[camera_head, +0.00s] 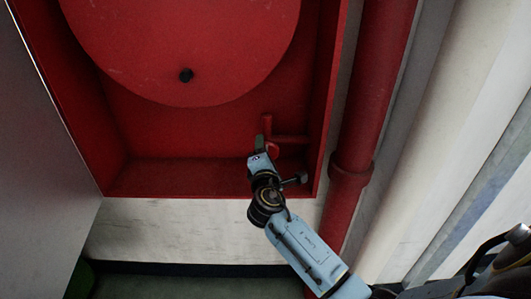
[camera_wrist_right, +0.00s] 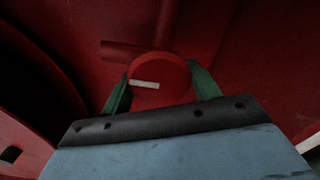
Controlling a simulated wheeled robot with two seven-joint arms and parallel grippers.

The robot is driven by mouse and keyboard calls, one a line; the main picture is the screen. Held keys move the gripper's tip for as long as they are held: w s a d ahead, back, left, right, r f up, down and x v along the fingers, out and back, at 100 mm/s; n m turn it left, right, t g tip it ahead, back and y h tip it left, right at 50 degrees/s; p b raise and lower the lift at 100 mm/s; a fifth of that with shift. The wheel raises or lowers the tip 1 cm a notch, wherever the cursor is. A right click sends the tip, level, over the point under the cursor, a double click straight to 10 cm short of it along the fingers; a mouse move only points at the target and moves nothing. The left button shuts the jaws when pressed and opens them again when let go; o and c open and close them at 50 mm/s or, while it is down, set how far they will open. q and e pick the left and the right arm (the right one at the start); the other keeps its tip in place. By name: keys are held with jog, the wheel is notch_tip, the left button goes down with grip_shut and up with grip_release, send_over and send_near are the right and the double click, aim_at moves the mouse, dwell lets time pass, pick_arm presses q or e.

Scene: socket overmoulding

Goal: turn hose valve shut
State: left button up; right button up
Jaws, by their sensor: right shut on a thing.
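The hose valve is a red round knob (camera_wrist_right: 165,72) with a white bar mark on its face, in the middle of the right wrist view. My right gripper (camera_wrist_right: 161,88) has its two green fingers on either side of the knob and is shut on it. In the head view my right gripper (camera_head: 262,146) reaches up to the valve (camera_head: 272,149) low in the right part of the red cabinet. The gripper hides part of the valve there. My left gripper is in neither view.
The cabinet's right wall (camera_head: 327,95) and a thick red pipe (camera_head: 367,105) stand close on the right. A grey door panel (camera_head: 40,150) is at left.

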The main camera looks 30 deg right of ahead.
jog(key=o, duration=1)
jog(key=shift+c, duration=0.2)
jog(key=v, duration=1.3)
jog(key=shift+s, duration=0.25)
